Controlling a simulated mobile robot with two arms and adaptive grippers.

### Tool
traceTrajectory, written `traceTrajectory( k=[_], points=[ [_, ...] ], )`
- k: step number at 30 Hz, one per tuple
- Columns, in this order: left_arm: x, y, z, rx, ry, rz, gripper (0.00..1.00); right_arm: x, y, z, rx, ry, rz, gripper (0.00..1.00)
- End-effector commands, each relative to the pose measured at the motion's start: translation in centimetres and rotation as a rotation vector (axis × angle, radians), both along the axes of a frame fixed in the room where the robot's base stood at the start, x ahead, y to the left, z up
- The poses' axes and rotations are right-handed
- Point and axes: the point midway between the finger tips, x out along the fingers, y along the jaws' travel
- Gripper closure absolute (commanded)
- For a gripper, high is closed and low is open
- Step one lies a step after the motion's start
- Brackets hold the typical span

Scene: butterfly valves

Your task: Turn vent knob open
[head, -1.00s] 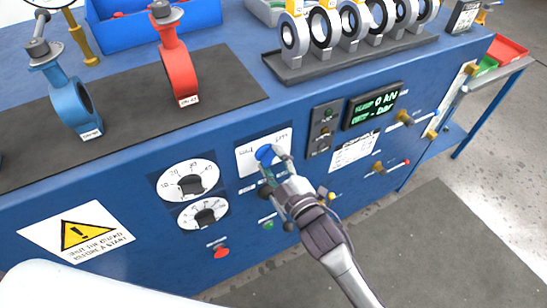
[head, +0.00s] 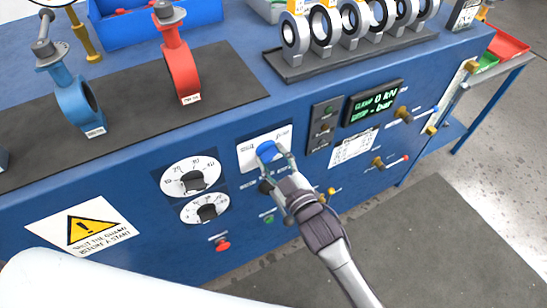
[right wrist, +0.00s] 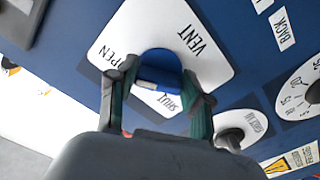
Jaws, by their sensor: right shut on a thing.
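The vent knob (head: 267,152) is a round blue knob on a white label plate (head: 246,157) on the front of the blue bench. In the right wrist view the knob (right wrist: 160,70) sits between my fingers, and the plate (right wrist: 207,75) reads VENT, OPEN and SHUT. My right gripper (head: 274,160) is shut on the knob, with one finger on each side. It also shows in the right wrist view (right wrist: 157,88). The knob's bar lies near the SHUT word there. The gripper covers part of the knob. My left gripper is not in view.
Dials (head: 191,176) sit left of the knob, with a red button (head: 222,244) below. A small switch panel (head: 323,125) and green display (head: 373,103) are to the right. Blue (head: 78,100) and red (head: 180,68) valves stand on the bench top.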

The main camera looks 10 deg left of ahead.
Motion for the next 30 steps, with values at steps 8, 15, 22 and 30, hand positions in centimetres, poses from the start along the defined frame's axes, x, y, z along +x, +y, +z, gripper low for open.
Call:
traceTrajectory(
  k=[8,15,22,30],
  points=[
    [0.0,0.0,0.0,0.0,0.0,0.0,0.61,0.0,0.0,-0.1,0.001,0.005,-0.001,0.34],
    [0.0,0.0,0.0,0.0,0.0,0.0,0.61,0.0,0.0,-0.1,0.001,0.002,0.0,0.25],
    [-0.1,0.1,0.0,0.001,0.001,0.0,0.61,-0.7,-0.5,-0.2,-0.001,0.003,0.0,0.25],
    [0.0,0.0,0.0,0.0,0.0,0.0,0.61,-4.9,-3.8,-0.2,-0.001,0.005,0.001,0.25]
  ],
)
